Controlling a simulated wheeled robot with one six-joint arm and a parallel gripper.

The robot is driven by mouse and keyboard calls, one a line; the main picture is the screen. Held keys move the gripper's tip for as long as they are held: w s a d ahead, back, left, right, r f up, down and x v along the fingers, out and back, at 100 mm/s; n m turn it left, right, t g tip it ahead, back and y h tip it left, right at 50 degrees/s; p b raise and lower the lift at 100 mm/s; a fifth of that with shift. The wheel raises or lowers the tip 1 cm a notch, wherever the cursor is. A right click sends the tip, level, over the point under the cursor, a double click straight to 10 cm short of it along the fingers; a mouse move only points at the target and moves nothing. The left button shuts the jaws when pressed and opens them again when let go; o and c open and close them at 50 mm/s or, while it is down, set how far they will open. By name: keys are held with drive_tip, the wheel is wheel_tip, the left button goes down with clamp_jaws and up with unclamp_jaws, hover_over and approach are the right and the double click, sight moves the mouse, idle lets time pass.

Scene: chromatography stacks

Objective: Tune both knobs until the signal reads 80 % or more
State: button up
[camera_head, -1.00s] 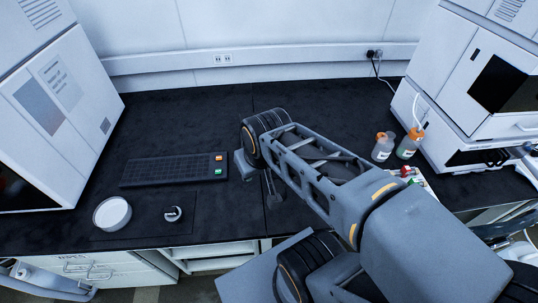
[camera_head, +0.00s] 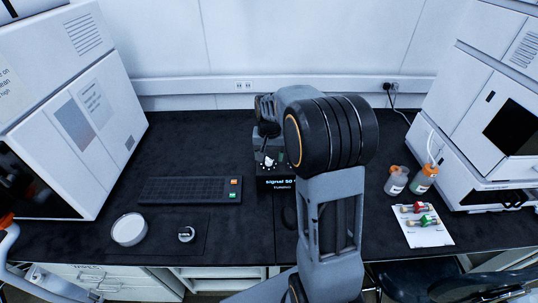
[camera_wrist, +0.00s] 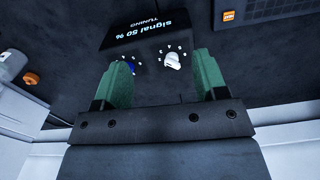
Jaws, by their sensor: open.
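The dark tuning box (camera_head: 275,183) stands on the bench behind my arm in the head view, its display reading "signal 50 %" over "TUNING", partly covered. In the wrist view the box (camera_wrist: 150,38) appears upside down and also reads 50 %. Its white knob (camera_wrist: 172,61) sits between my fingers, nearer the right one. A blue knob (camera_wrist: 131,68) is beside the left finger and partly hidden by it. My gripper (camera_wrist: 161,66) is open, with green finger pads either side of the white knob. I cannot tell whether a finger touches either knob.
A black keypad (camera_head: 190,190) and a round white dish (camera_head: 129,229) lie left of the box. Two capped bottles (camera_head: 396,181) and a white card with vials (camera_head: 425,226) are at the right. Large white instruments stand at both sides.

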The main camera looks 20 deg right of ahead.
sight(269, 159)
drive_tip(key=w+d+m, duration=0.5)
drive_tip(key=w+m, duration=0.3)
drive_tip(key=w, duration=0.2)
drive_tip(key=f+p, duration=0.1)
drive_tip(key=f, duration=0.3)
drive_tip(key=f+p, duration=0.1)
drive_tip(key=f, duration=0.3)
drive_tip(key=f+p, duration=0.1)
drive_tip(key=f, duration=0.3)
drive_tip(key=shift+w+a+f, duration=0.1)
drive_tip(key=shift+a+f, duration=0.15)
drive_tip(key=shift+a, duration=0.05)
drive_tip(key=c, duration=0.9)
drive_tip(key=shift+f+b, duration=0.1)
drive_tip(key=shift+b, duration=0.3)
